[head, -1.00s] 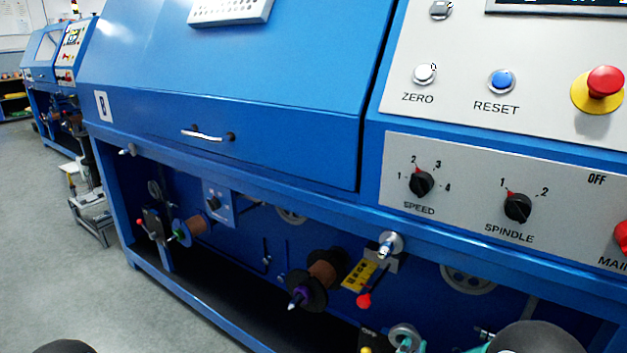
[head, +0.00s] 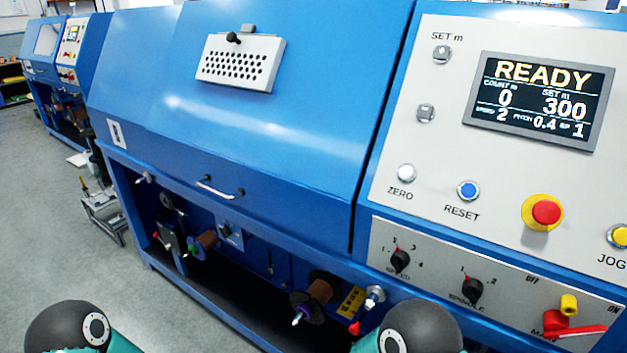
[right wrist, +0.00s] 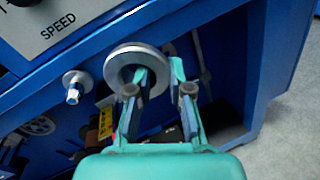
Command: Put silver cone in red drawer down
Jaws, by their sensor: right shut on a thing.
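My right gripper (right wrist: 158,92) shows in the right wrist view, its fingers closed on a round silver piece (right wrist: 120,67). The piece is seen nearly face-on as a broad ring with a darker middle; I cannot tell from this angle whether it is cone-shaped. It is held in front of the blue machine. My left gripper is outside both views. No red drawer is in view.
The blue machine (head: 270,130) fills most of the head view, with a control panel (head: 440,130) at right. A silver fitting (right wrist: 75,88) sticks out of its front, left of the held piece. Spools (head: 318,292) sit in its lower bay. Grey floor (head: 60,190) is open at left.

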